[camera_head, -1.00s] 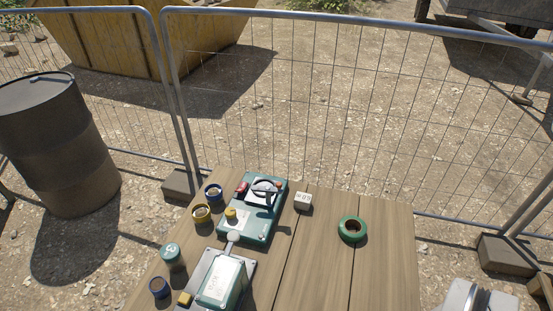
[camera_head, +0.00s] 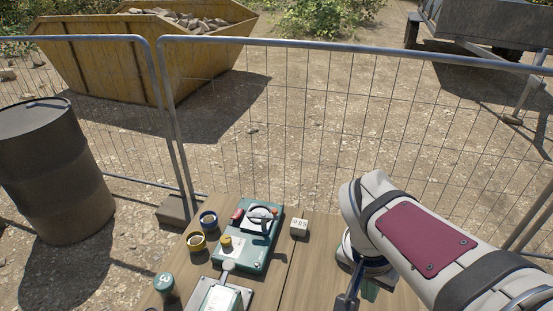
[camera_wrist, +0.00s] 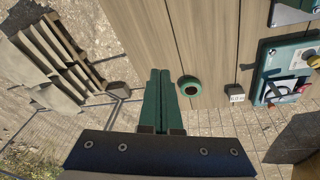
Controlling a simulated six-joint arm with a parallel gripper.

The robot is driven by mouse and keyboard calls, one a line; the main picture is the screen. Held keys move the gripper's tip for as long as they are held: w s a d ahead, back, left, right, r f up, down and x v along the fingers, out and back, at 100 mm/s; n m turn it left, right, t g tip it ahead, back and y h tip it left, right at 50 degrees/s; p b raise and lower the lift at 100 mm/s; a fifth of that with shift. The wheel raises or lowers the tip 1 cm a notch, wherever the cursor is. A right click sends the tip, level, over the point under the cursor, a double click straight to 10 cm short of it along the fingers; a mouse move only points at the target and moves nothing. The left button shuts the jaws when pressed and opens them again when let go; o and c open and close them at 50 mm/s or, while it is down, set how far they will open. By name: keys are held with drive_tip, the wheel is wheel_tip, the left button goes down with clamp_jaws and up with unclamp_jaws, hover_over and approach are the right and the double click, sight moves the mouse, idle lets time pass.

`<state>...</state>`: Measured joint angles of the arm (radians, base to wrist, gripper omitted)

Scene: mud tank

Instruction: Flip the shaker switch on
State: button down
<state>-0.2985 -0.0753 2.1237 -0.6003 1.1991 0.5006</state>
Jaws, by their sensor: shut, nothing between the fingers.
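A teal control box (camera_head: 262,224) lies on the wooden table in the head view. It has a dark lever over a pale round dial, red parts near its top and a yellow knob (camera_head: 226,242). Part of this box also shows at the right edge of the wrist view (camera_wrist: 262,88). Which part is the shaker switch, and its setting, I cannot tell. My gripper (camera_wrist: 160,72) has its green fingers together and empty. It points over the table, left of a green ring (camera_wrist: 190,86) and well apart from the box.
A small pale block (camera_head: 299,227) with markings stands right of the box. A grey plate (camera_head: 200,298) lies in front. Mesh fencing (camera_head: 270,125) runs behind the table.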

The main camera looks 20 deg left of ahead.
drive_tip(key=w+a+f+n+t, duration=0.25)
drive_tip(key=w+a+t, duration=0.25)
drive_tip(key=w+a, duration=1.15)
drive_tip(key=w+a+f+n+t+y, duration=0.1)
drive_tip(key=a+f, duration=0.2)
drive_tip(key=a, duration=0.6)
drive_tip(key=w+a+f+n+t+y, duration=0.1)
drive_tip(key=a+f+t, duration=0.1)
drive_tip(key=a, duration=0.8)
drive_tip(key=shift+w+a+f, duration=0.15)
drive_tip(key=shift+w+f, duration=0.2)
drive_tip(key=shift+f, duration=0.05)
hover_over(239, 212)
drive_tip(key=s, duration=0.3)
wheel_tip(239, 212, down, 6)
drive_tip(key=shift+f, duration=0.1)
drive_tip(key=f, duration=0.1)
drive_tip(key=s+f, duration=0.1)
drive_tip(key=f, duration=0.1)
drive_tip(key=shift+s+f, duration=0.2)
drive_tip(key=shift+f, duration=0.2)
